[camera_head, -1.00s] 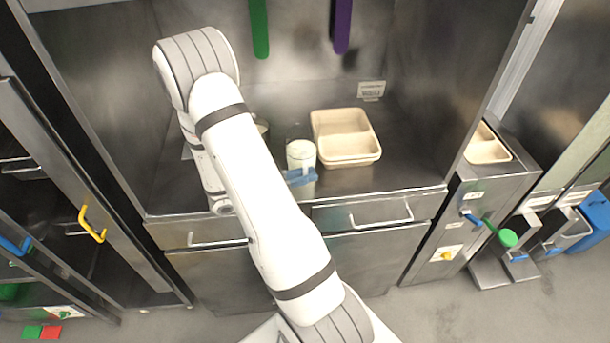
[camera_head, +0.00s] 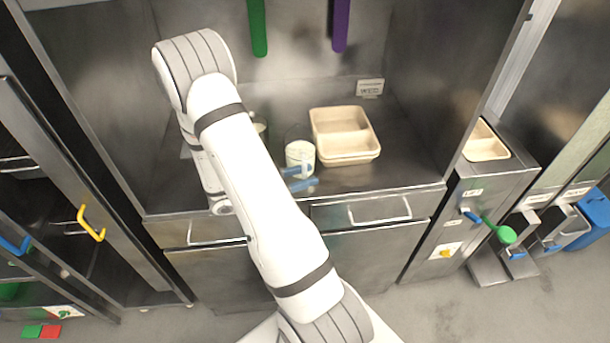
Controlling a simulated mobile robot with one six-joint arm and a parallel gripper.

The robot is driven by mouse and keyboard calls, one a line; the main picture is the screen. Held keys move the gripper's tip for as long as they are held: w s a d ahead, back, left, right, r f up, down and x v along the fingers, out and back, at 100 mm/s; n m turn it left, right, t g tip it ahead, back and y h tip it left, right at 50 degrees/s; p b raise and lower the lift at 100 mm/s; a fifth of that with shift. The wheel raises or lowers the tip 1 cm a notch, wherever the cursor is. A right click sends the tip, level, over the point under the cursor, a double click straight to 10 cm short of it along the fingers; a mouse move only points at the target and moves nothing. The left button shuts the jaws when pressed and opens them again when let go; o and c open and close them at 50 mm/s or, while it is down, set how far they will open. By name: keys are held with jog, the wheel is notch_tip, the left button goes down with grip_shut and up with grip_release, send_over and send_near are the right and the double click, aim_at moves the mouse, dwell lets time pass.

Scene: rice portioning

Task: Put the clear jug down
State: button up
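The clear jug (camera_head: 300,153), with white contents, stands upright on the steel counter (camera_head: 385,178), left of the beige trays. My gripper (camera_head: 299,178) reaches in from the left at the jug's near side. Its two blue fingers are spread apart, one above the other in the picture, with a gap between them. The upper finger overlaps the lower part of the jug. I cannot tell whether it touches. My white arm hides the counter to the left.
Stacked beige two-part trays (camera_head: 345,135) stand just right of the jug. Another container (camera_head: 261,130) is mostly hidden behind my arm. Green (camera_head: 257,28) and purple (camera_head: 341,25) handles hang at the back wall. The counter right of the trays is clear.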

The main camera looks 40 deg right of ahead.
jog(key=b+v, duration=0.2)
jog(key=v, duration=0.9)
jog(key=shift+w+a+b, duration=0.1)
jog(key=shift+a+b, duration=0.2)
jog(key=shift+b, duration=0.1)
jog(key=shift+a+r, duration=0.15)
jog(key=shift+r, duration=0.05)
jog(key=s+a+r+m+t+y, duration=0.9)
jog(key=r+m+y, duration=0.4)
jog(key=y, duration=0.3)
jog(key=shift+s+a+m+y, duration=0.4)
jog(key=shift+s+a, duration=0.35)
jog(key=shift+s, duration=0.4)
jog(key=shift+r, duration=0.15)
